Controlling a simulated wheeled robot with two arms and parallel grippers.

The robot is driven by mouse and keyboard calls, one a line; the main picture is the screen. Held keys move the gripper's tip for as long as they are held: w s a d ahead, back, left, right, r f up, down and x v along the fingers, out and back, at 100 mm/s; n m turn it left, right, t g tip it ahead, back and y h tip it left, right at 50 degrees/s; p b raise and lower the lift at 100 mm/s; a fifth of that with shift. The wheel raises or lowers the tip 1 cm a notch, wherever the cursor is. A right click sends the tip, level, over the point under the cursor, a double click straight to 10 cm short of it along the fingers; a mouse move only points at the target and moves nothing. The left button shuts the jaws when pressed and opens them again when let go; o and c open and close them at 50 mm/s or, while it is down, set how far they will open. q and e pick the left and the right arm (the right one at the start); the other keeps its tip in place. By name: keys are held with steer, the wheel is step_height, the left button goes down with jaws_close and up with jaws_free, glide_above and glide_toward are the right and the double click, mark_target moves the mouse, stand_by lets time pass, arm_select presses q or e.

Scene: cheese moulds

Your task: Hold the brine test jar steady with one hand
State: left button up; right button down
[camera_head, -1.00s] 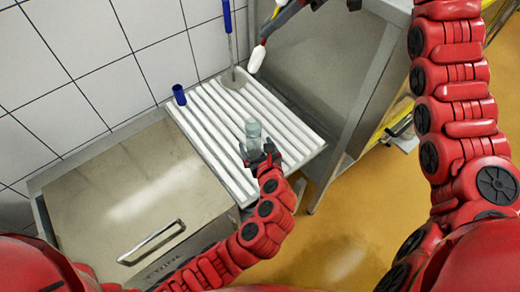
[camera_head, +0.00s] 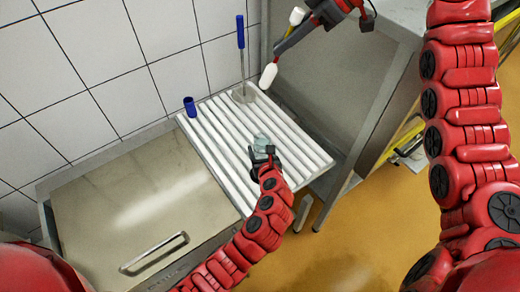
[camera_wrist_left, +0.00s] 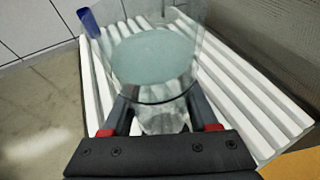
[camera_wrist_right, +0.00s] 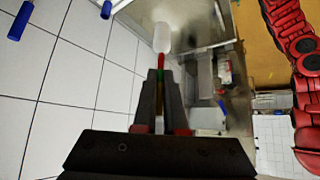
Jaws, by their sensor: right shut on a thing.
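The brine test jar (camera_head: 262,143) is a clear glass cylinder with pale green liquid, at the white ribbed drainer's front part. My left gripper (camera_head: 264,158) is at it from the front. In the left wrist view the jar (camera_wrist_left: 155,55) stands between the spread fingers (camera_wrist_left: 165,110); whether they press on it I cannot tell. My right gripper (camera_head: 284,44) is raised beyond the drainer, shut on a slim coloured stem with a white bulb (camera_head: 268,77). In the right wrist view the white bulb (camera_wrist_right: 162,37) points away past the fingertips (camera_wrist_right: 160,78).
The jar's surface is a ribbed drainer (camera_head: 215,150). A steel lid with a handle (camera_head: 155,253) lies left. A steel cabinet (camera_head: 335,95) stands right. Tiled wall behind.

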arm_select(q)
jaws_close()
arm_select(e)
step_height(320, 180, down, 13)
stand_by(1.7)
steer(key=c, duration=0.9)
jaws_free()
steer(key=shift+d+r, duration=0.1)
steer(key=v, duration=1.1)
steer(key=shift+d+r, duration=0.25)
